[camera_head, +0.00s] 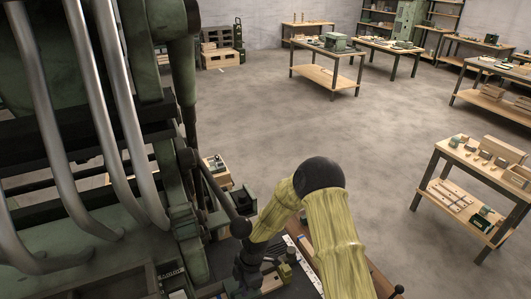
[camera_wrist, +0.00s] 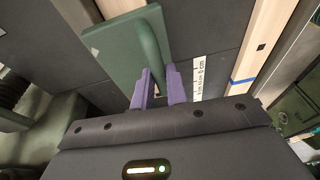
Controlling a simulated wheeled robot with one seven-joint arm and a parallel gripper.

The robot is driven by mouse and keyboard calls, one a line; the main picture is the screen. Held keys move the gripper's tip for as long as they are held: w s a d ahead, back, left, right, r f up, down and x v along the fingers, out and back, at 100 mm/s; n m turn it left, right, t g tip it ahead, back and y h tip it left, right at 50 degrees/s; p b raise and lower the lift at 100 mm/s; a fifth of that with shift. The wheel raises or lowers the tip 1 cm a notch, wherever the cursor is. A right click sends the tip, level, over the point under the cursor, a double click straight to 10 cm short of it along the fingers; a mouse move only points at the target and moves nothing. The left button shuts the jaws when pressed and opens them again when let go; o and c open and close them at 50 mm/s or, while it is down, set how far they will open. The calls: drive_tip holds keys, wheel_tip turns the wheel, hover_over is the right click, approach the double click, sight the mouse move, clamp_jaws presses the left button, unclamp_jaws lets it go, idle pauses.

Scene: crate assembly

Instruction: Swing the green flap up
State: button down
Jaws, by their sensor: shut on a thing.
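The green flap (camera_wrist: 112,52) is a flat green panel in the upper middle of the wrist view, with a curved green handle (camera_wrist: 152,38) along its right side. My gripper (camera_wrist: 159,82) has purple fingers, one on each side of the handle's near end, and is shut on it. Part of the grip is hidden between the fingers. The flap lies over a dark grey surface; I cannot tell its exact tilt. In the head view my yellow-sleeved arm reaches down at the bottom centre, and the flap cannot be made out clearly.
A white marked strip (camera_wrist: 198,77) and a wooden strip (camera_wrist: 262,40) lie right of the handle. A large green machine with metal pipes (camera_head: 110,110) fills the left of the head view. A worktable (camera_head: 470,160) stands at right. The floor between is clear.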

drive_tip(key=shift+w+r, duration=0.1)
drive_tip(key=shift+r, duration=0.25)
drive_tip(key=shift+w+a+r+g+p, duration=0.35)
drive_tip(key=shift+w+r+g+p, duration=0.2)
drive_tip(key=shift+r+p, duration=0.25)
drive_tip(key=shift+w+a+r+g+h+p, duration=0.15)
drive_tip(key=shift+w+a+r+h+p, duration=0.05)
drive_tip(key=shift+w+r, duration=0.2)
drive_tip(key=shift+w+a+r+g+h+p, duration=0.1)
drive_tip(key=shift+w+a+r+h+p, duration=0.1)
drive_tip(key=shift+w+r, duration=0.15)
idle(0.4)
drive_tip(key=shift+w+a+r+g, duration=0.2)
drive_tip(key=shift+w+r, duration=0.1)
drive_tip(key=shift+w, duration=0.1)
drive_tip(key=shift+w+a+r+g, duration=0.15)
drive_tip(key=shift+w+r+g, duration=0.1)
drive_tip(key=shift+w, duration=0.1)
